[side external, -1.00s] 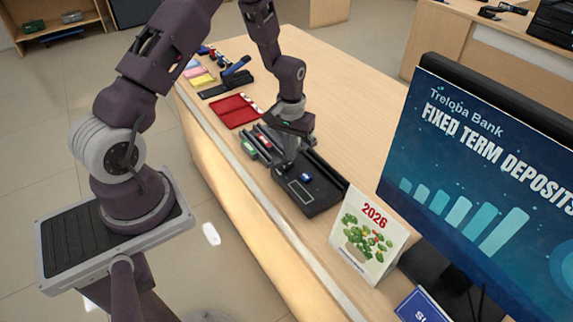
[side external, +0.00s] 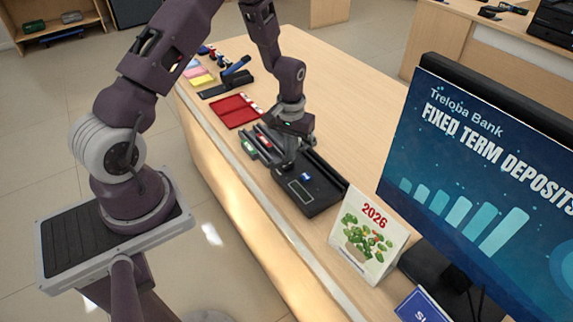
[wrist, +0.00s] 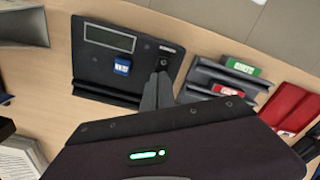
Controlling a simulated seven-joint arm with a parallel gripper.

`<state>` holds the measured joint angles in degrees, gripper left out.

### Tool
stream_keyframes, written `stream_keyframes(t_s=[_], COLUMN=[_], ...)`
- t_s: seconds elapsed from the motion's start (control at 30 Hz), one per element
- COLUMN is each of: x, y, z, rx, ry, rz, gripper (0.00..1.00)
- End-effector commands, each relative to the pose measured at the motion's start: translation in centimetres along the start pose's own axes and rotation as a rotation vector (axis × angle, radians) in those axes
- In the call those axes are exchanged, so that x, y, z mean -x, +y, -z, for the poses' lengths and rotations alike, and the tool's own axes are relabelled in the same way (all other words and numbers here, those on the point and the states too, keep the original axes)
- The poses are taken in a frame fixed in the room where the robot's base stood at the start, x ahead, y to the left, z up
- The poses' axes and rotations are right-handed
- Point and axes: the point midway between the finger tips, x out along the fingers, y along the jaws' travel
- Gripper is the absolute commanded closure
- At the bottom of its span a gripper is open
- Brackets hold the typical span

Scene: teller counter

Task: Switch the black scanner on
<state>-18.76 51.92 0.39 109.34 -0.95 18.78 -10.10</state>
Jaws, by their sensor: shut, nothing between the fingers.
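The black scanner (side external: 322,186) lies flat on the counter, with a grey display window (wrist: 108,38) and a small blue piece (wrist: 122,66) on its top. In the wrist view its body (wrist: 92,65) fills the upper left. A small label (wrist: 167,49) and a dark round part sit near its right edge; whether this part is a switch, and its setting, I cannot tell. My gripper (wrist: 160,76) is shut and empty, its fingertips just beside that dark part. Contact cannot be told. In the side view my gripper (side external: 287,166) is low over the scanner's far-left end.
Black holders with a green-labelled item (wrist: 243,66) and a red-labelled item (wrist: 228,90) stand beside the scanner. A red tray (side external: 234,110) lies beyond. A 2026 calendar (side external: 366,235) and a monitor (side external: 480,150) stand to the right.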

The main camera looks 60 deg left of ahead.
Motion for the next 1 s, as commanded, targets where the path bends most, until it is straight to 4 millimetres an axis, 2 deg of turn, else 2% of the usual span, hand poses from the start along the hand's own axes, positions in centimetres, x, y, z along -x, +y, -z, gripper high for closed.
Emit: stream_keyframes(t_s=[1.0], x=[-1.5], y=[0.0], z=[0.0], rx=[0.0], ry=[0.0], rz=[0.0], gripper=[1.0])
